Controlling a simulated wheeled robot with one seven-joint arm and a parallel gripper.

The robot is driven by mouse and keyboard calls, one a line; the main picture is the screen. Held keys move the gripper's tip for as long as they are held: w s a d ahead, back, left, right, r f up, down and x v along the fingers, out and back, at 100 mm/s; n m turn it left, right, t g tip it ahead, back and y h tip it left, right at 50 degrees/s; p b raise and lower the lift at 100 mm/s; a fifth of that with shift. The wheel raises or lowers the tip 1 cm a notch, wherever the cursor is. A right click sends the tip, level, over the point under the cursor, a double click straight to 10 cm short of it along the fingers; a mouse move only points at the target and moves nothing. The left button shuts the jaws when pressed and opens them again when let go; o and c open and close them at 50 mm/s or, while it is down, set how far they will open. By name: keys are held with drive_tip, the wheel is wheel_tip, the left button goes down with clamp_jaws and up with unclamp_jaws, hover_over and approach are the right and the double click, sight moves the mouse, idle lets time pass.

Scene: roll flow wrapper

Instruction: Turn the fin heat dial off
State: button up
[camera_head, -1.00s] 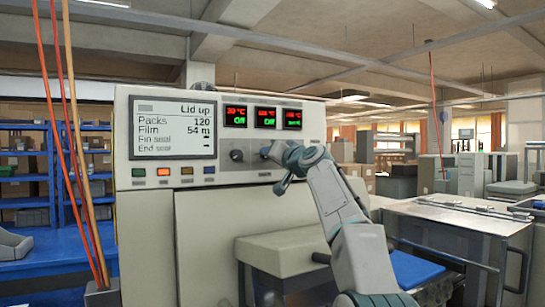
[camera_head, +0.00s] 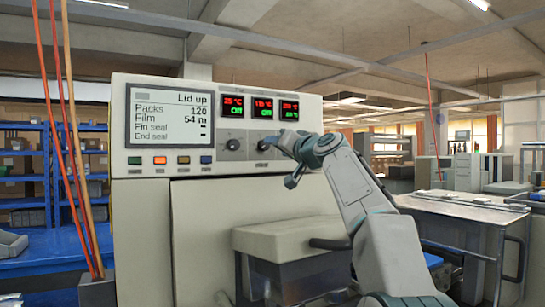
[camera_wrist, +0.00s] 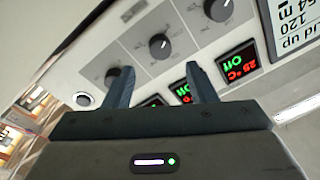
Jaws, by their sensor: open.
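The heat dials are dark round knobs on the wrapper's front panel. The left dial (camera_head: 233,144) and the middle dial (camera_head: 264,144) show in the head view; the third is hidden behind my gripper (camera_head: 287,145). In the wrist view, turned over, the left dial (camera_wrist: 217,9), middle dial (camera_wrist: 160,46) and third dial (camera_wrist: 113,76) all show. I cannot read which is fin heat. My gripper (camera_wrist: 160,73) is open and empty, close to the panel, its fingers either side of the middle dial's line. The left display (camera_head: 233,106) reads 25 °C and Off; the middle display (camera_head: 263,107) also reads Off.
The third display (camera_head: 290,108) has small green text I cannot read. The screen (camera_head: 170,118) reads "Lid up", with coloured buttons (camera_head: 172,160) below. A grey box-shaped part (camera_head: 285,240) juts out under my arm. A metal cabinet (camera_head: 470,225) stands at right.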

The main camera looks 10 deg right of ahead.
drive_tip(key=b+v, duration=0.3)
drive_tip(key=v, duration=0.4)
drive_tip(key=shift+s, duration=0.3)
drive_tip(key=shift+d, duration=0.1)
